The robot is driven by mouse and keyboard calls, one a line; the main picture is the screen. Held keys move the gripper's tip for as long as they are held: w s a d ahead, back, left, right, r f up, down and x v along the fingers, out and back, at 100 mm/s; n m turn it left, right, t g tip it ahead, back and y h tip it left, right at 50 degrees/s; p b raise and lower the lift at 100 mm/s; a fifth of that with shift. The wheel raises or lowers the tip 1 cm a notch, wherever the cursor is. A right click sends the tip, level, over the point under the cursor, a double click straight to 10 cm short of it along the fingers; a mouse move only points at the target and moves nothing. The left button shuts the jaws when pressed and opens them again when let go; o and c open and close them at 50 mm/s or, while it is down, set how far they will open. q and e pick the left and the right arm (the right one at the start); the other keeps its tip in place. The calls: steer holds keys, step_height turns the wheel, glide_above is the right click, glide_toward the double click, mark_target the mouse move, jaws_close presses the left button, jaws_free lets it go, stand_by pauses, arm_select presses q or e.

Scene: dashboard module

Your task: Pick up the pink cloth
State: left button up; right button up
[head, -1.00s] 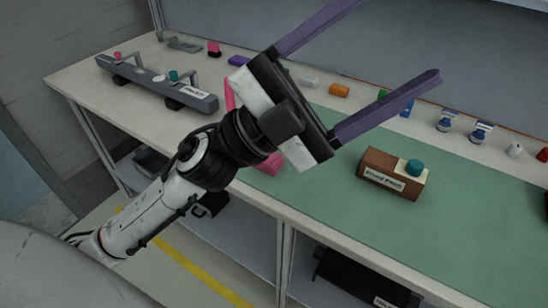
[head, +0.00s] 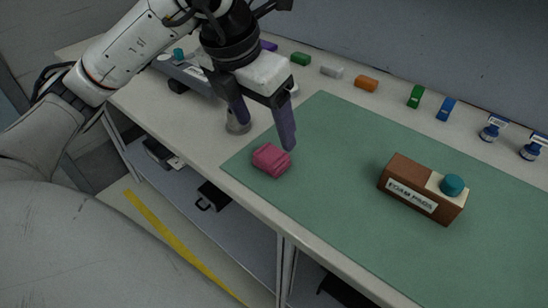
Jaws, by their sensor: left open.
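The pink cloth (head: 271,160) is a small folded bundle lying on the left end of the green mat (head: 342,205), near the front edge of the bench. My left gripper (head: 265,136) is open and empty, with its purple fingers pointing down. One fingertip appears just above and behind the cloth, and the other is to its left. The gripper does not hold the cloth. My right gripper is not in view.
A brown foam-pads box (head: 423,188) with a teal knob stands on the mat to the right. A grey metal cylinder (head: 237,122) stands beside the mat. Several coloured blocks, including an orange one (head: 366,83), and small blue-white bottles (head: 492,130) line the back.

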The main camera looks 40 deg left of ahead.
mark_target(271, 155)
arm_select(q)
steer(key=x, duration=0.3)
steer(key=shift+f, duration=0.1)
steer(key=x, duration=0.4)
steer(key=shift+s+a+f+b, duration=0.15)
steer(key=shift+s+f+b, duration=0.1)
steer(key=shift+s+b, duration=0.05)
steer(key=shift+w+f, duration=0.2)
steer(key=shift+f, duration=0.2)
steer(key=c, duration=1.1)
step_height(271, 155, up, 10)
steer(key=shift+r+p, duration=0.1)
steer(key=shift+p, duration=0.5)
steer(key=shift+c, duration=0.2)
